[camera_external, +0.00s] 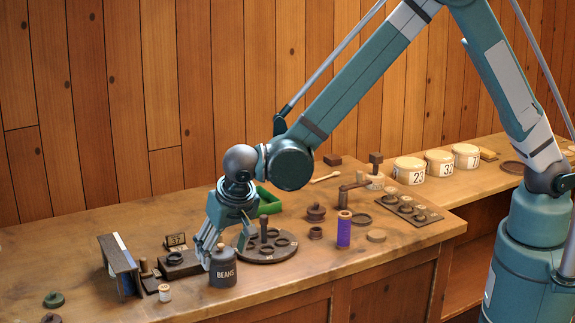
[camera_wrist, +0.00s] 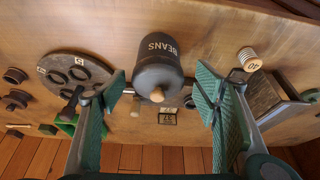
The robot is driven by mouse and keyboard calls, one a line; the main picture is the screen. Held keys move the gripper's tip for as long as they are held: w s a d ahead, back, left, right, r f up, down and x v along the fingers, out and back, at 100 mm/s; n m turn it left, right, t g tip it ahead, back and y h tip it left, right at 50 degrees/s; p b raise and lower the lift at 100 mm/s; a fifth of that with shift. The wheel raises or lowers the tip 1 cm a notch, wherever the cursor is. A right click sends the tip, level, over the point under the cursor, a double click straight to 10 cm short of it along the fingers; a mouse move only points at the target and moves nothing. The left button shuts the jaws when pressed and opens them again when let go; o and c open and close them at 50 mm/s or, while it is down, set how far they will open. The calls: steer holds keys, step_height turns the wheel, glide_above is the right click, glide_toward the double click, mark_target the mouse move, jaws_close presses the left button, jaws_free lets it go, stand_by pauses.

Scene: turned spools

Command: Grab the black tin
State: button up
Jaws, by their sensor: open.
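The black tin (camera_external: 223,268) is a dark canister with a round-knobbed lid and the word BEANS on its front. It stands upright on the wooden bench near the front edge. In the wrist view the tin (camera_wrist: 158,66) lies between the two finger pads, a little beyond their tips. My gripper (camera_external: 224,246) is open and points down just above and behind the tin. In the wrist view my gripper (camera_wrist: 163,88) has its pads on either side of the tin, with gaps visible on both sides and nothing held.
A round dark tray (camera_external: 262,256) with rings sits close right of the tin. A purple spool (camera_external: 344,230) stands farther right. Bare bench lies in front.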

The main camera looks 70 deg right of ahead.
mark_target(225, 277)
steer(key=shift+x, duration=2.45)
steer(key=shift+s, duration=0.1)
steer(key=c, duration=1)
